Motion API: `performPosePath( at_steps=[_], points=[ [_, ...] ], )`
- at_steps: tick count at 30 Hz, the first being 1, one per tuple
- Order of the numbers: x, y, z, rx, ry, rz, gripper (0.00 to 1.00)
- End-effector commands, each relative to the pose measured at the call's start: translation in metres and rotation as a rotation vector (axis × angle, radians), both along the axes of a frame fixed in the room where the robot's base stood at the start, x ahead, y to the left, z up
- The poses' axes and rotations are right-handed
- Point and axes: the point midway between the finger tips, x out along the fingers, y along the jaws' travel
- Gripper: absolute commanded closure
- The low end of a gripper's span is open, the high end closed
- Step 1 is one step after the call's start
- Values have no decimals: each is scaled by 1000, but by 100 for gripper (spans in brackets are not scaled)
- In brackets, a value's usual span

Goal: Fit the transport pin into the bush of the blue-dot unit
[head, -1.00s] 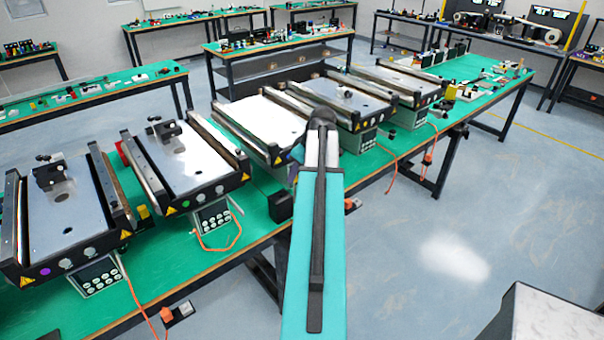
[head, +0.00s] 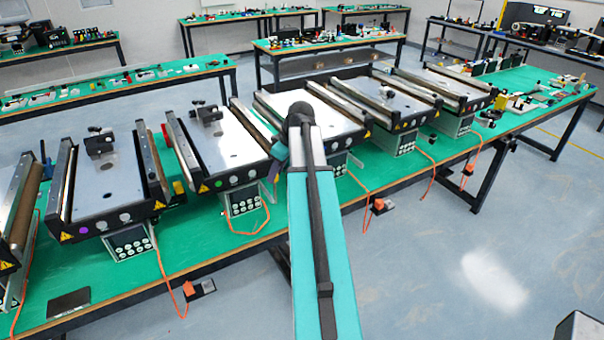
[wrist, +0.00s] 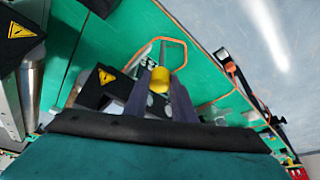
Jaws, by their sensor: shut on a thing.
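My gripper (wrist: 160,100) shows in the wrist view, its dark fingers closed on a yellow cylindrical piece (wrist: 160,78), which looks like the transport pin's head. I cannot pick out a blue dot on any conveyor unit. The readable dots are purple on one unit (head: 109,207) and green on the unit to its right (head: 225,162). The dots of the units farther right are hidden or too small to tell. No bush can be made out for certain.
The conveyor units stand in a row on a long green bench (head: 240,235). Another unit (head: 18,215) is cut off at the left edge. A dark flat plate (head: 69,303) lies front left.

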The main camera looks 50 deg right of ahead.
Motion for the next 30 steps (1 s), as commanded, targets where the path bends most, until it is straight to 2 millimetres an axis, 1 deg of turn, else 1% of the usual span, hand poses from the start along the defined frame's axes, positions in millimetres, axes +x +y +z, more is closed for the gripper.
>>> performPosePath(
  at_steps=[1,5,6,11,15,20,21,26,30],
  points=[
    [11,15,-3,-1,-1,24,100],
    [35,52,-3,-1,0,72,100],
    [42,63,-4,-1,0,87,100],
    [66,109,-5,-1,1,139,100],
    [84,151,-5,-3,1,178,100],
    [100,200,-6,-3,3,214,100],
    [103,212,-6,-2,3,220,100],
    [114,260,-6,-4,5,238,100],
    [120,302,-7,-4,7,241,100]
  ],
)
